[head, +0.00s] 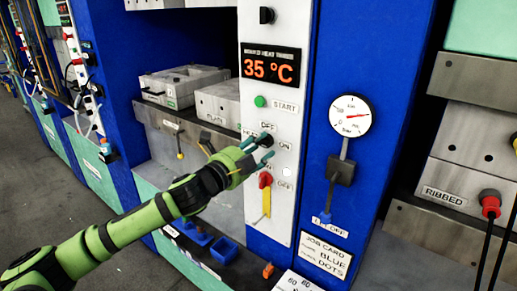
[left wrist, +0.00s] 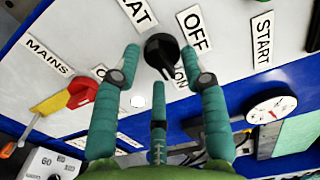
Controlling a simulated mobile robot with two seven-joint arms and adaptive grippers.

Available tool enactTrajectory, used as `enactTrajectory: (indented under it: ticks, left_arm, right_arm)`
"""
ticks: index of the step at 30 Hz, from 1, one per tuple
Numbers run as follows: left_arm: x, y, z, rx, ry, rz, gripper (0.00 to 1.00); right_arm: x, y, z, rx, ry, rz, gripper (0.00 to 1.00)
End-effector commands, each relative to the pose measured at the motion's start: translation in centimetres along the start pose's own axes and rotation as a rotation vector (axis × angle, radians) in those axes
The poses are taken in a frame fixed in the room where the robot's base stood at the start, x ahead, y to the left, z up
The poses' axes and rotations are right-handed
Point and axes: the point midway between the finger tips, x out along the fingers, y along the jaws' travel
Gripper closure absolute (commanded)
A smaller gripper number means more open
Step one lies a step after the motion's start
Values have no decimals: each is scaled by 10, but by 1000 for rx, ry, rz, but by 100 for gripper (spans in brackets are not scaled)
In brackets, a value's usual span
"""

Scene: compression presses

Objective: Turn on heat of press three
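The press's white control panel (head: 287,30) has a display (head: 271,68) reading 35 °C. In the left wrist view a black rotary heat knob (left wrist: 162,48) sits beside the OFF label (left wrist: 194,28), a partly covered ON label and a cut-off label ending in "AT". My left gripper (head: 268,148) is at the panel below the START label. In the wrist view its green fingers (left wrist: 160,62) are open on either side of the knob, with visible gaps; contact cannot be told. In the head view the gripper mostly hides the knob. My right gripper is not in view.
Below the gripper is the red and yellow MAINS switch (head: 265,190). A green START button (head: 260,101) is above. A pressure gauge (head: 352,115) and lever (head: 340,170) stand to the right.

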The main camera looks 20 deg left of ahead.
Motion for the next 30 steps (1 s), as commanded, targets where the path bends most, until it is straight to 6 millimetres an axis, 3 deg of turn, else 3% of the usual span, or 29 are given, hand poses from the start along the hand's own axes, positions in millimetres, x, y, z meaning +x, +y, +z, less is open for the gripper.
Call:
enactTrajectory:
  ticks: [8, 15, 21, 30]
  left_arm:
    - [-16, 2, 1, 0, 0, 3, 56]
    - [-69, 2, 0, 3, -1, 6, 56]
    - [-101, 2, 1, 0, -3, 5, 56]
    - [-119, 0, 0, 1, 0, 1, 56]
  right_arm:
    - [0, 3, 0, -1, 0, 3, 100]
    - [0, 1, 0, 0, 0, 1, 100]
    - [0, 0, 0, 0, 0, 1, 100]
    - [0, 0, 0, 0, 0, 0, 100]
